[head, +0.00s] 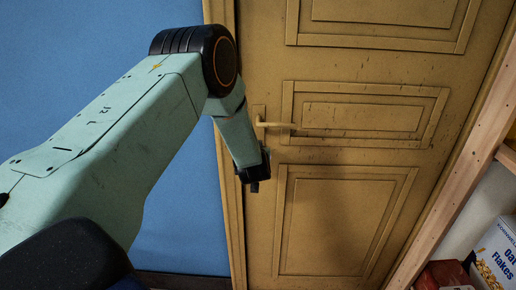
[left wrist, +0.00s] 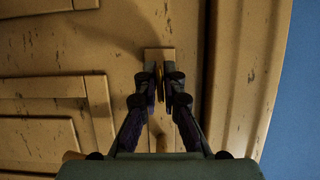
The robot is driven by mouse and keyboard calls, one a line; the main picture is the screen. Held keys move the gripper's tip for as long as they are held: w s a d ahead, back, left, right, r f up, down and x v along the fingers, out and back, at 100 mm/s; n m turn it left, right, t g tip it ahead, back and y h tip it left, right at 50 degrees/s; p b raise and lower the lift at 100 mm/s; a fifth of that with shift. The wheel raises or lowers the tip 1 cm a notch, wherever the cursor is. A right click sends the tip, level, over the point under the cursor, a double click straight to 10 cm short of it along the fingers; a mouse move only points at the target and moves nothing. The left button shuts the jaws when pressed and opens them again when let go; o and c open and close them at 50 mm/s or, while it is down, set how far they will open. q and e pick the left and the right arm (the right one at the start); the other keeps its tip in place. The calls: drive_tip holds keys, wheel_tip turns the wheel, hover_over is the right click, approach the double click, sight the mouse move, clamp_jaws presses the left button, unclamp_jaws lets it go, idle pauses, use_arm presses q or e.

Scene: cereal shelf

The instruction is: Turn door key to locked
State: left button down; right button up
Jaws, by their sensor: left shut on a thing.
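The yellow-brown door (head: 350,158) is closed in its frame, with a lever handle (head: 278,125) pointing right near its left edge. My left gripper (head: 257,186) is at the door's left edge, just below the handle; the key is hidden there by my gripper. In the left wrist view, my left gripper (left wrist: 160,88) is shut on a thin yellowish key (left wrist: 161,80) in front of the lock plate (left wrist: 158,54). The key's exact angle is hard to tell. My right gripper is not in view.
A blue wall (head: 70,60) is left of the door. At the right stands a wooden shelf (head: 455,190) with an Oat Flakes box (head: 494,258) and a red box (head: 443,277). The door's panels to the right of my left gripper are clear.

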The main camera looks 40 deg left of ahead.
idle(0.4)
use_arm(q)
drive_tip(key=c, duration=1.5)
unclamp_jaws()
drive_tip(key=shift+w, duration=0.1)
drive_tip(key=v, duration=1.2)
drive_tip(key=shift+f, duration=0.1)
